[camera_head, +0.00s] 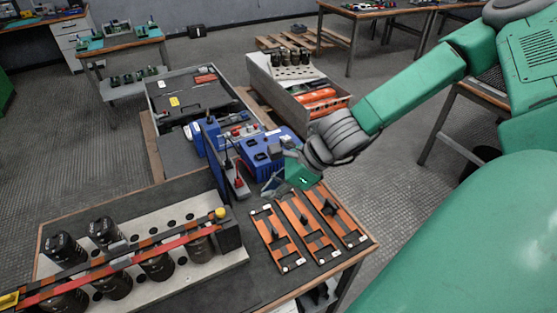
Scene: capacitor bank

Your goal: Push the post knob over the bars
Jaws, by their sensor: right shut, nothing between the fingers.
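A yellow knob (221,213) sits on top of a dark post block (227,232) at the right end of the capacitor bank. A black-and-orange bar (150,239) and a red bar (130,262) run from near the post to the lower left, above the dark capacitors. My right gripper (268,189) is shut and empty, up and to the right of the knob and apart from it. It hangs beside a blue device and above the orange frames. My left gripper does not show.
Several orange frames (292,238) lie on the table to the right of the post. A blue device (262,155) and a grey stand with red plugs (238,182) are behind. The table's right edge is near the frames. Open floor lies beyond.

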